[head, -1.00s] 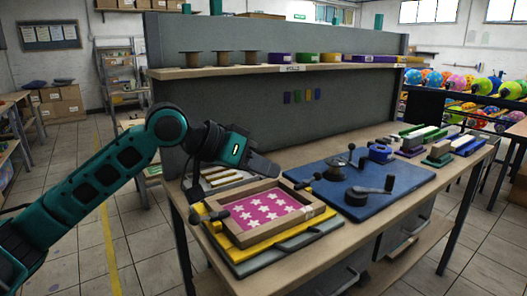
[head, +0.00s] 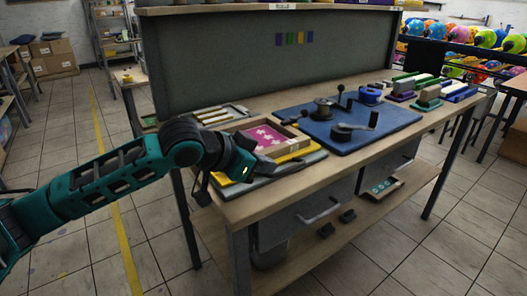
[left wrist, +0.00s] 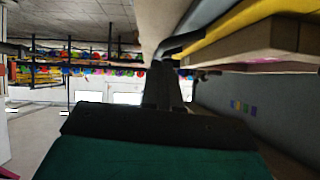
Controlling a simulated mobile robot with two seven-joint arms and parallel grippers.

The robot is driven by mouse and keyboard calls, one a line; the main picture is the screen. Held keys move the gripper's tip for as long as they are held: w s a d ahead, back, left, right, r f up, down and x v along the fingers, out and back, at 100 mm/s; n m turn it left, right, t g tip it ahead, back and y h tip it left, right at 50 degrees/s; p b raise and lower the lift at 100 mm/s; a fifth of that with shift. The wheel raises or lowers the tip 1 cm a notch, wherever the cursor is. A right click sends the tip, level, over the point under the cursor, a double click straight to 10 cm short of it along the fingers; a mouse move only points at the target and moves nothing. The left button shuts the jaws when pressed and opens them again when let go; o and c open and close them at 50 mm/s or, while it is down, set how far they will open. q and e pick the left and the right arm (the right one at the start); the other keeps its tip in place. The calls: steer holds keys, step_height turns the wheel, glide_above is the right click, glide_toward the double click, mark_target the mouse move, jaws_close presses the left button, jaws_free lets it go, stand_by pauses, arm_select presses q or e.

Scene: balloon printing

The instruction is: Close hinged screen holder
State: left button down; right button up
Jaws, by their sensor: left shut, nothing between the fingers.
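The hinged screen holder is a wooden frame (head: 290,150) around a pink screen with white stars (head: 268,137). It lies over a yellow base (head: 301,155) at the near left of the workbench, and looks flat or nearly flat. My left gripper (head: 264,168) is shut and empty at the holder's near left side, hiding that corner. In the left wrist view the shut fingers (left wrist: 164,90) point at a dark curved handle (left wrist: 182,43) by the yellow base (left wrist: 235,27). The wooden frame (left wrist: 245,48) shows beside it. I cannot tell whether the fingers touch the handle. My right gripper is not in view.
A blue board (head: 385,124) with dark cranked tools lies right of the holder. A rack of light bars (head: 213,115) lies behind it. Coloured blocks (head: 430,92) stand at the far right. A grey panel (head: 240,60) rises at the back. The floor at left is clear.

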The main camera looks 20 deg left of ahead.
arm_select(q)
steer(key=shift+s+d+f, duration=0.1)
steer(key=shift+f, duration=1)
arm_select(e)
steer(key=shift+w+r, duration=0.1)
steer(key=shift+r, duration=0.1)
arm_select(q)
steer(key=shift+s+f, duration=0.1)
steer(key=shift+f, duration=0.1)
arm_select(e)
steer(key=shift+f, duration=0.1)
arm_select(q)
steer(key=shift+r, duration=0.1)
